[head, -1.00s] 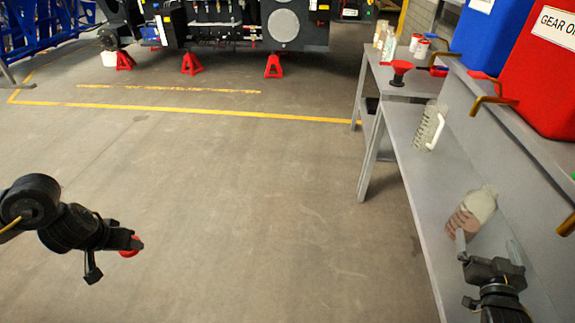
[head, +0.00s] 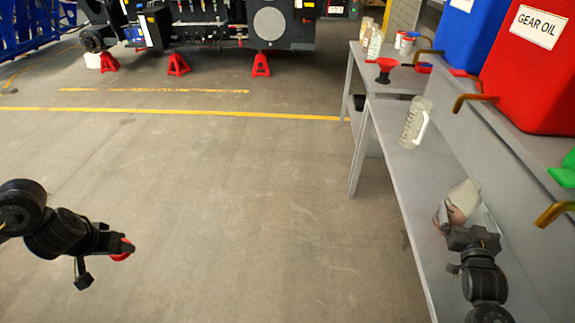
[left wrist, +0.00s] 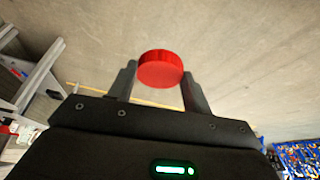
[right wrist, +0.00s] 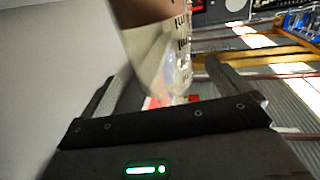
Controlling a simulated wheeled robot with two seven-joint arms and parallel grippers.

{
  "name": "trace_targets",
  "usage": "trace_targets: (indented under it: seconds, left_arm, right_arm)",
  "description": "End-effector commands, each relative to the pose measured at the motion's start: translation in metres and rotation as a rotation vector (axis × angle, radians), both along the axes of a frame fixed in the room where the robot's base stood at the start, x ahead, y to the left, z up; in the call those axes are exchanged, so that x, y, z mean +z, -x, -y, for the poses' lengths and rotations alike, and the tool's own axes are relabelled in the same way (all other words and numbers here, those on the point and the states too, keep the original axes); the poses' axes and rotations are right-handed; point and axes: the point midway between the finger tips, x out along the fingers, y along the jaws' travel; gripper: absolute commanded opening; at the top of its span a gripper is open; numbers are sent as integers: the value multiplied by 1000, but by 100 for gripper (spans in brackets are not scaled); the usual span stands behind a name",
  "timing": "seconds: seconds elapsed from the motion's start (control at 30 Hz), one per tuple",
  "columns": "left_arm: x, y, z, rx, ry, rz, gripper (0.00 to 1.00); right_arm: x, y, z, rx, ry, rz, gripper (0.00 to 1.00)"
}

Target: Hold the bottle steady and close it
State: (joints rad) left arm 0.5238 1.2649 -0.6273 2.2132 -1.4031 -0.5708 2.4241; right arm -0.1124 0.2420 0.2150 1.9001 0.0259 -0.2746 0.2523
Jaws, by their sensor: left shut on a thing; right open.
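A red cap (left wrist: 160,68) is held between the fingertips of my left gripper (left wrist: 158,85). In the head view the cap (head: 121,250) shows at the end of my left arm, over the floor and well away from the bench. A whitish bottle with a brownish label (head: 463,196) is on the grey bench (head: 400,180) at the right. My right gripper (head: 462,222) is open at this bottle and partly hides it. In the right wrist view the bottle (right wrist: 160,50) is blurred and lies between the open fingers; I cannot tell whether they touch it. Its mouth is not clearly visible.
A ribbed translucent jug (head: 412,122) stands farther along the bench. Behind it are a red funnel (head: 385,70) and several small containers. Blue and red drums (head: 530,70), with brass-coloured taps, sit on the raised shelf at right. The floor in the middle is clear.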

Motion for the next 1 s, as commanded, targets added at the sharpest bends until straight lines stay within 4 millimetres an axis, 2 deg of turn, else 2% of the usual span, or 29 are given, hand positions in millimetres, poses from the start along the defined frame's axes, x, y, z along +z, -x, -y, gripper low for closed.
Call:
trace_targets:
  seconds: [0.17, 0.4, 0.53, 0.97, 1.0]
  left_arm:
    - [1, 0, 0, 0, 0, 0, 29]
    - [15, 0, 0, 0, 0, 0, 29]
    - [16, 0, 0, 0, 0, 0, 29]
    - [16, 0, 0, 0, 0, 0, 29]
    - [16, 0, 0, 0, 0, 0, 29]
  right_arm:
    - [0, -2, 0, 0, 0, 0, 100]
    - [1, -33, 4, 0, 0, -1, 100]
    - [-1, -47, 8, -1, 0, 0, 100]
    - [-3, -51, 8, 0, 1, -1, 100]
    - [-3, -51, 8, 0, 1, -1, 95]
